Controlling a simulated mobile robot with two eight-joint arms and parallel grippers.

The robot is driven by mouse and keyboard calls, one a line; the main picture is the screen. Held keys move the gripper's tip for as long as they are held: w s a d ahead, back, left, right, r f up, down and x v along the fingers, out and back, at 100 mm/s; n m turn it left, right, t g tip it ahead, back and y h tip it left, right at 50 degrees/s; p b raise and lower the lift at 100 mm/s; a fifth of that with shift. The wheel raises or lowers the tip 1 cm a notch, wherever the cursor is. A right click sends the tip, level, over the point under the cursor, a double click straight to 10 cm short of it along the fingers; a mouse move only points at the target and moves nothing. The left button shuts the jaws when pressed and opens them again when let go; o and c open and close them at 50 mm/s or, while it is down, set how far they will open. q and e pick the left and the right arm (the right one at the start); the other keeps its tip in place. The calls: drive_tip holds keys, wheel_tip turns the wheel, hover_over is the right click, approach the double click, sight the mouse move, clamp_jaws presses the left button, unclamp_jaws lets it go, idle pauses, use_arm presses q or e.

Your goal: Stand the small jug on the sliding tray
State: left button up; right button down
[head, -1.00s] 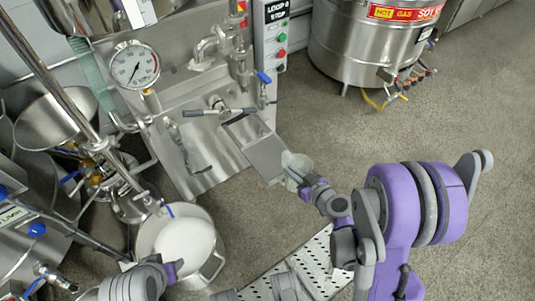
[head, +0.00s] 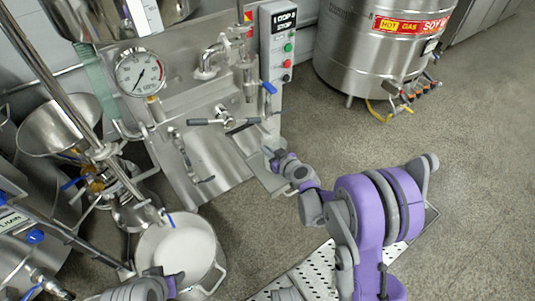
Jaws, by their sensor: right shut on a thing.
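The sliding tray (head: 259,168) is a flat grey metal plate sticking out from the front of the steel mill. My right gripper (head: 275,157) is over the tray and shut on the small jug. The jug is almost wholly hidden by the gripper, so I cannot tell whether it touches the tray. My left gripper (head: 176,280) is low in the view, beside the pot of white liquid. Its fingers are too small and turned away to tell open from shut.
A steel pot (head: 178,249) of white liquid stands on the floor at lower left. A pressure gauge (head: 140,72), a T-shaped handle (head: 222,121) and pipes are on the mill panel behind the tray. A large steel vat (head: 375,50) stands at the back right. Open floor lies right of the tray.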

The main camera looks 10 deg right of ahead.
wheel_tip(320, 180, down, 2)
drive_tip(key=shift+f, duration=0.1)
use_arm(q)
drive_tip(key=shift+f, duration=0.45)
use_arm(e)
drive_tip(key=c, duration=1.4)
unclamp_jaws()
drive_tip(key=o, duration=0.4)
